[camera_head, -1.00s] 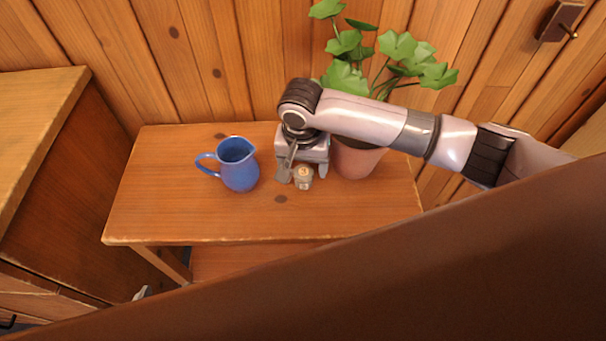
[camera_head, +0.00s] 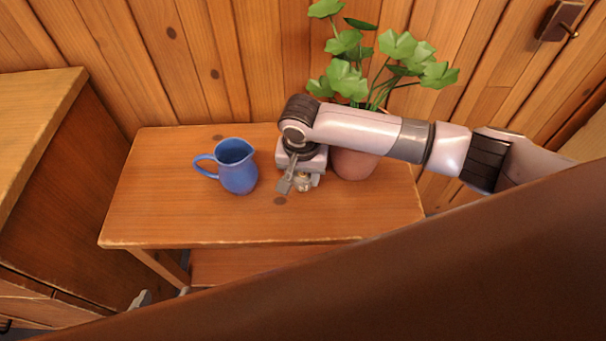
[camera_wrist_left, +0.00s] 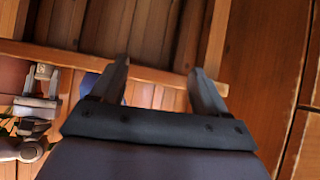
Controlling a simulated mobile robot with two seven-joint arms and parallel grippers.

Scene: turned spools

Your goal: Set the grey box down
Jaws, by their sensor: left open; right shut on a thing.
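The box also shows at the left edge of the left wrist view (camera_wrist_left: 43,71). My left gripper (camera_wrist_left: 157,76) is open and empty; in the head view only its fingertips (camera_head: 162,294) show, low at the table's front left.
A blue jug (camera_head: 238,170) stands left of the box on the table (camera_head: 150,215). A potted plant (camera_head: 354,164) stands close to my right gripper, partly behind my arm. The table's left and front are clear. A wooden cabinet (camera_head: 40,120) is at the left.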

